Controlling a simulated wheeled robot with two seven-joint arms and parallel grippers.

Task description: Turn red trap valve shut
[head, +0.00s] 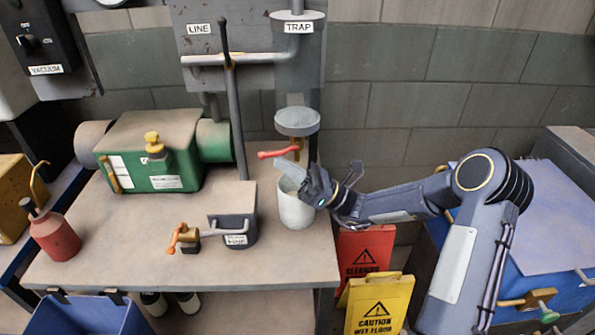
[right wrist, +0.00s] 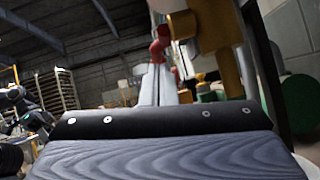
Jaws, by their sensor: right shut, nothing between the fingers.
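The red trap valve lever (head: 277,154) sticks out to the left from a small brass valve (head: 297,146) under the grey trap canister (head: 298,122), below the TRAP label. My right gripper (head: 290,172) comes in from the right, just below the lever and above a white bucket (head: 294,208). Its fingers are shut and hold nothing. In the right wrist view the red lever (right wrist: 160,46) appears beyond the finger tips (right wrist: 156,85), with the brass body (right wrist: 222,55) to the right. I cannot tell whether the fingers touch the lever. My left gripper is not in view.
A green pump (head: 160,150) and a grey box (head: 234,214) with an orange-handled valve (head: 178,237) stand on the bench (head: 130,245). Red and yellow caution signs (head: 376,303) stand right of the bench.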

